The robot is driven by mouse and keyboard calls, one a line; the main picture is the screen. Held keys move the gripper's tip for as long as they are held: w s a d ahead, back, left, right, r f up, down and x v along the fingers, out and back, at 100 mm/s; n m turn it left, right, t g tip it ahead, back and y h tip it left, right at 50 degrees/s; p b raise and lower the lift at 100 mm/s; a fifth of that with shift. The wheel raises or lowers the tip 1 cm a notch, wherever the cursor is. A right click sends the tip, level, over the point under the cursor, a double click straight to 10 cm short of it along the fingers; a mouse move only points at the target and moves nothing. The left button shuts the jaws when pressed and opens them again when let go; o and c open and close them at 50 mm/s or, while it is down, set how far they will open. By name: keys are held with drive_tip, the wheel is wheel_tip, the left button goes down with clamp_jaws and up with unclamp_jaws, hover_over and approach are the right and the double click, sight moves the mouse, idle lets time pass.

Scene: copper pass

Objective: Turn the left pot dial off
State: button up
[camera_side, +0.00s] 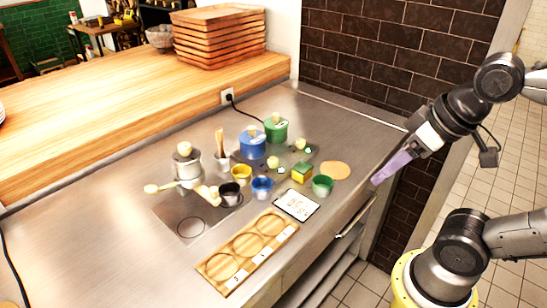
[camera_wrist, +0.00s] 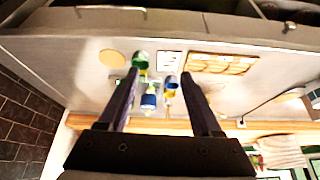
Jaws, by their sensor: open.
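A blue lidded pot (camera_side: 252,144) and a green lidded pot (camera_side: 276,131) stand at the back of the steel counter. Small pale round pieces (camera_side: 273,162) sit in front of them; I cannot tell whether these are the dials or how they are turned. A steel pot (camera_side: 187,163) with a pale knob on top stands further left, by a dark plate (camera_side: 190,228). My gripper (camera_side: 378,179) is open and empty above the counter's right edge, well apart from the pots. Its two spread fingers also show in the wrist view (camera_wrist: 160,78).
Green, blue, yellow and black cups, a sponge (camera_side: 302,172), a white card (camera_side: 297,204) and a wooden tray (camera_side: 248,250) with round recesses crowd the counter's middle. A round wooden disc (camera_side: 335,170) lies at right. A brick wall (camera_side: 400,50) stands behind. The counter's left front is clear.

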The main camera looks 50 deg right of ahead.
drive_tip(key=w+r+m+g, duration=0.1)
drive_tip(key=w+r, duration=0.7)
drive_tip(key=m+g, duration=0.2)
drive_tip(key=g, duration=0.2)
hover_over(273, 159)
wheel_tip(273, 159, down, 8)
wheel_tip(273, 159, down, 15)
drive_tip(key=shift+r, duration=0.15)
clamp_jaws()
